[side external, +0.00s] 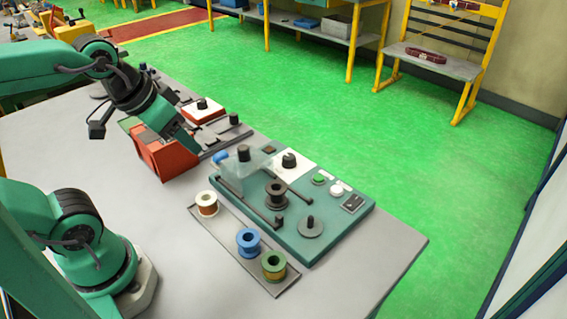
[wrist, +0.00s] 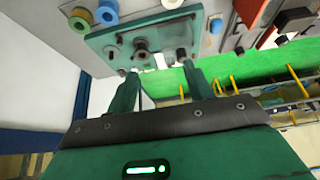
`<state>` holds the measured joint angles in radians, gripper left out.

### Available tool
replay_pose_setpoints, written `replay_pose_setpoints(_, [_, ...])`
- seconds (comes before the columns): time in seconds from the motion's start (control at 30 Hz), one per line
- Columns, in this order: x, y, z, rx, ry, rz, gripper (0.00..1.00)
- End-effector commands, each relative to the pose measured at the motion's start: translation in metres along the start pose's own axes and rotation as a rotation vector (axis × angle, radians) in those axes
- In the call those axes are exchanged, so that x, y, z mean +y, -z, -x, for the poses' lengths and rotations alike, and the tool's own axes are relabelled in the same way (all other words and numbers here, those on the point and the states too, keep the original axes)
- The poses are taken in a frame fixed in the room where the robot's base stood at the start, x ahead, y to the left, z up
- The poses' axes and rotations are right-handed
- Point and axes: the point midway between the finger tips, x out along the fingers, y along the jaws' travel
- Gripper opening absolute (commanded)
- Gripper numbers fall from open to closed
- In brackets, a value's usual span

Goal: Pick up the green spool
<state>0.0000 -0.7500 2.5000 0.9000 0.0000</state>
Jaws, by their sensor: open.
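The green spool (side external: 273,265), with a copper-coloured winding, stands upright at the near right end of a grey tray (side external: 228,232). In the wrist view the green spool (wrist: 79,20) shows at the top left, well away from my fingers. My gripper (side external: 188,143) is above the table near a red box, far to the upper left of the spool in the side view. In the wrist view my gripper (wrist: 160,76) has its two fingers spread apart with nothing between them.
A blue spool (side external: 248,242) stands close beside the green one, and a white spool (side external: 206,204) is at the tray's far end. A teal machine base (side external: 345,209) with posts and knobs lies right behind the tray. The red box (side external: 170,160) is below my gripper. The table's front is bare.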

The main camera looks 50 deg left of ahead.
Motion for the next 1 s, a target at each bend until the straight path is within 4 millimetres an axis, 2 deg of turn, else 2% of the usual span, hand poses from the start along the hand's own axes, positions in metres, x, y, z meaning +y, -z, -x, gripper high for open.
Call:
replay_pose_setpoints(0.27, [0.006, 0.003, -0.006, -0.023, -0.012, 0.001, 0.52])
replay_pose_setpoints(0.47, [0.025, 0.010, -0.023, -0.082, -0.040, 0.004, 0.52])
replay_pose_setpoints(0.73, [0.064, 0.016, -0.057, -0.196, -0.070, 0.010, 0.52])
replay_pose_setpoints(1.0, [0.110, 0.010, -0.094, -0.310, -0.070, 0.012, 0.52])
